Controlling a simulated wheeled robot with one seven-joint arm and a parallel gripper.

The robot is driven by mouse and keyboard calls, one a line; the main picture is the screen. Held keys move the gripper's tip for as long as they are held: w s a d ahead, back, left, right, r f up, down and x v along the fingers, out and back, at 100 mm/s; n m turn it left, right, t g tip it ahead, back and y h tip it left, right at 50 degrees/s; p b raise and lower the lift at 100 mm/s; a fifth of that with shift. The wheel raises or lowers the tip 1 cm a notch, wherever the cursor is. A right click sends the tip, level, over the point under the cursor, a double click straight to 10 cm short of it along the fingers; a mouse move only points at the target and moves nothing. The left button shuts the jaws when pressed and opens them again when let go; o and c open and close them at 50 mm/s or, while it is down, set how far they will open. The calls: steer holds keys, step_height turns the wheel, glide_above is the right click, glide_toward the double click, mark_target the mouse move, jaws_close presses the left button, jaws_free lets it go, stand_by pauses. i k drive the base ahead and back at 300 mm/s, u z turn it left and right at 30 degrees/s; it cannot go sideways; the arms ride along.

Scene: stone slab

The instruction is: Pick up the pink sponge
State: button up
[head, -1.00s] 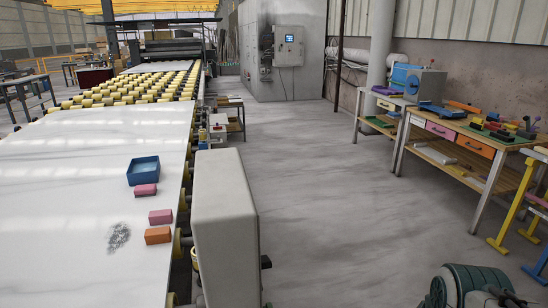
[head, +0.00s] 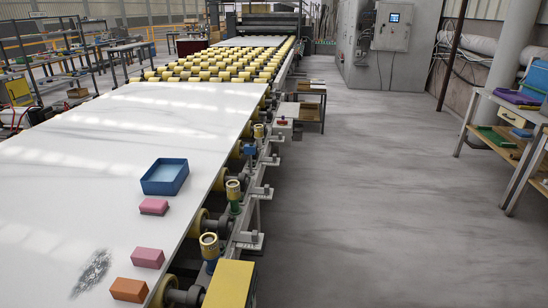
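Two pink blocks lie on the white stone slab (head: 90,190) in the head view. One pink block (head: 153,207) lies just in front of the blue tray. The other pink block (head: 147,258) lies nearer, close to the slab's right edge. I cannot tell for sure which one is the pink sponge. They are apart from each other. My gripper is not in view.
An open blue tray (head: 165,177) stands on the slab. An orange block (head: 128,290) lies nearest me, beside a dark smudge (head: 92,274). Rollers and posts line the slab's right edge. A yellow-topped box (head: 229,285) stands close. The floor (head: 360,210) to the right is clear.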

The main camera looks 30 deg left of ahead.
mark_target(150, 207)
steer(key=u, duration=0.2)
steer(key=i, duration=1.65)
steer(key=u, duration=1.2)
steer(key=i, duration=0.9)
steer(key=u, duration=1.5)
steer(key=i, duration=0.7)
steer(key=u, duration=0.45)
